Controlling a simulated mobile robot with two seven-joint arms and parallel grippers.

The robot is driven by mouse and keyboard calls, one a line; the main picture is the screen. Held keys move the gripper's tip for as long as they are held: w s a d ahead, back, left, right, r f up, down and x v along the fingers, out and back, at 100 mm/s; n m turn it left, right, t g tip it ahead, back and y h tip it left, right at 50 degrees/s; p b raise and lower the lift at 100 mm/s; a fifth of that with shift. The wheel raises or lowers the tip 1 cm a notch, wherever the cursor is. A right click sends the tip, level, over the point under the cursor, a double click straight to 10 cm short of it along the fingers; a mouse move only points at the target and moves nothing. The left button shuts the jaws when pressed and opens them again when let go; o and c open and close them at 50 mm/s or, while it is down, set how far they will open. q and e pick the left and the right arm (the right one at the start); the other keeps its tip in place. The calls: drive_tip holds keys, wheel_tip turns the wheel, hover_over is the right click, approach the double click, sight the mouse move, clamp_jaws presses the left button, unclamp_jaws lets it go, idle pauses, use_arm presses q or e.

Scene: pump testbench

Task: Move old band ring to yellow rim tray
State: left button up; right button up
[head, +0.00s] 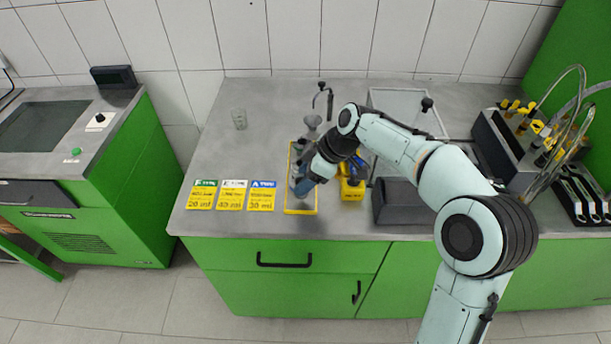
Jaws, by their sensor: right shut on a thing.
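The yellow rim tray (300,211) lies on the grey counter left of the middle, with its near edge in plain view. My right gripper (303,187) reaches in from the right and points down over the tray. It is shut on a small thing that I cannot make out. The old band ring cannot be told apart in this view; the gripper and wrist hide part of the tray. Grey parts (297,168) show at the tray's left side, beside the gripper. My left gripper is not in view.
Three yellow cards (232,195) lie left of the tray. A small glass (239,118) stands behind them. A yellow block (352,190) and a dark box (402,202) are on the right, near my arm.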

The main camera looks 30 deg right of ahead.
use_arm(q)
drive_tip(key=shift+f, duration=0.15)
use_arm(e)
drive_tip(key=shift+f, duration=0.2)
use_arm(q)
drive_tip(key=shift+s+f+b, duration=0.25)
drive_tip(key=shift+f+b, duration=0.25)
drive_tip(key=shift+b, duration=0.1)
use_arm(e)
drive_tip(key=shift+f, duration=0.55)
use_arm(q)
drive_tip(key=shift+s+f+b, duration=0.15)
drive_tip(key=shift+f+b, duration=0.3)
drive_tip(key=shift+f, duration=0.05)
use_arm(e)
drive_tip(key=shift+f, duration=0.5)
drive_tip(key=o, duration=1.2)
drive_tip(key=shift+o, duration=0.2)
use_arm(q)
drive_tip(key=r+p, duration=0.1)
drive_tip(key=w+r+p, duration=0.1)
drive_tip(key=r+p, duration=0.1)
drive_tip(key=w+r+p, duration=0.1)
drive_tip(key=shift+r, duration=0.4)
use_arm(e)
wheel_tip(320, 180, up, 7)
